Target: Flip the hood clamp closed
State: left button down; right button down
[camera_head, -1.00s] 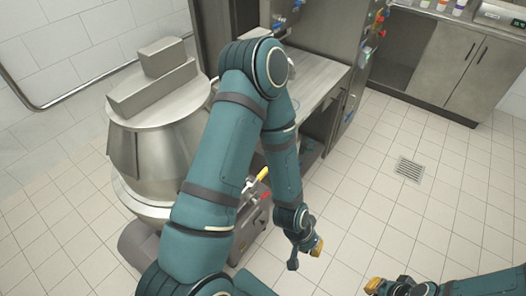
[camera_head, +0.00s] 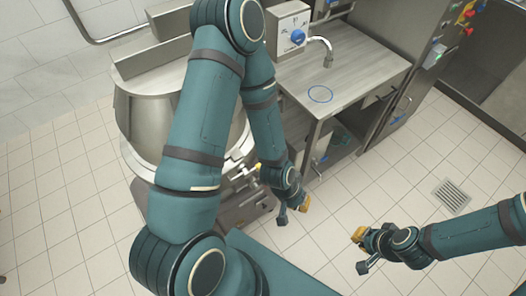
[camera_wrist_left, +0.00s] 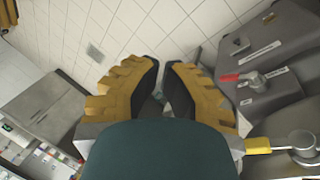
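A steel machine with a large hopper (camera_head: 155,100) stands at the left in the head view, partly hidden behind my left arm. In the left wrist view, a red-handled lever (camera_wrist_left: 243,77) sits on its grey housing, and a yellow-handled lever (camera_wrist_left: 270,145) lies below it. I cannot tell which part is the hood clamp. My left gripper (camera_head: 303,203) is in front of the machine, apart from it. Its yellow fingers (camera_wrist_left: 161,85) show a narrow gap with nothing held. My right gripper (camera_head: 359,240) hangs over the floor at the right; its finger gap is not clear.
Steel cabinets are at the right back. The tiled floor around the drain (camera_head: 451,195) is clear.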

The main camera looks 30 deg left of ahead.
dwell(0.3)
pick_arm(q)
notch_tip(320, 180, up, 13)
jog(key=n+g+y+p, duration=0.2)
jog(key=n+y, duration=0.2)
jog(key=n, duration=0.8)
send_over(257, 167)
jog(key=w, duration=0.4)
jog(key=shift+s+d+f, duration=0.1)
jog(key=shift+f, duration=0.15)
notch_tip(257, 167, down, 14)
jog(key=b, duration=0.3)
